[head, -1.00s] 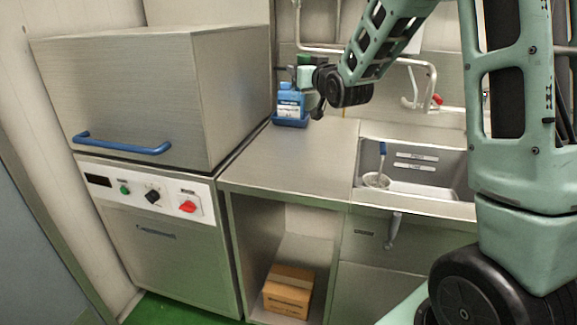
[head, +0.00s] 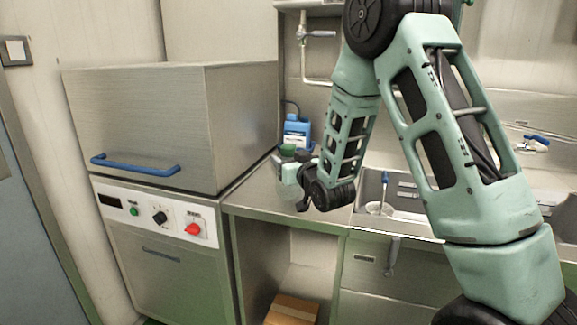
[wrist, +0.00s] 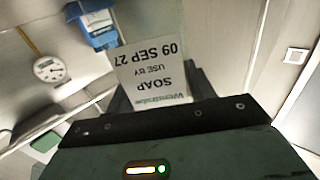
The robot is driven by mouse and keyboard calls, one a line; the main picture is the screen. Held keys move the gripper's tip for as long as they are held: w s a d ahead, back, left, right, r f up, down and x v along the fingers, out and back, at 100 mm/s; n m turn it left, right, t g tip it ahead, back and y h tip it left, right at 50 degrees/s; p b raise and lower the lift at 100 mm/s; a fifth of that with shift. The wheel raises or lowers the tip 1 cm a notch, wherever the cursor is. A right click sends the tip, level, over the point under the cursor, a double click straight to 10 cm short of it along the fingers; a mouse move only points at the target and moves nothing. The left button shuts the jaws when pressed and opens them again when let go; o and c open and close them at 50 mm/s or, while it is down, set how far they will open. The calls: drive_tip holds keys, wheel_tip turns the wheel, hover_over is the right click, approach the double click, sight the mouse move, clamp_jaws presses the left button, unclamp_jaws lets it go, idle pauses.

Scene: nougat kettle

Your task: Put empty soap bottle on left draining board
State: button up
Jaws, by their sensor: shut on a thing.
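The soap bottle shows in the wrist view as a white label (wrist: 157,72) reading "SOAP, USE BY 09 SEP 27", upside down between the fingers. My gripper (head: 289,172) is shut on it; in the wrist view the dark fingers (wrist: 160,95) flank the label. In the head view the bottle looks pale and see-through (head: 288,194), partly hidden by my wrist. It is over the steel draining board (head: 250,198) left of the sink; whether it touches the board I cannot tell.
A steel hooded machine (head: 135,130) with a blue handle is on the left. The sink (head: 405,207) is on the right. Bare board lies at the front left.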

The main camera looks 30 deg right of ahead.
drive_tip(key=shift+f, duration=0.75)
drive_tip(key=shift+f, duration=0.15)
drive_tip(key=o, duration=1)
drive_tip(key=s+p, duration=0.4)
drive_tip(key=s+a+p, duration=0.1)
drive_tip(key=s+p, duration=0.3)
drive_tip(key=p, duration=0.1)
drive_tip(key=s+p, duration=0.4)
drive_tip(key=shift+a+r+p, duration=0.2)
drive_tip(key=shift+a+p, duration=0.05)
drive_tip(key=shift+p, duration=0.05)
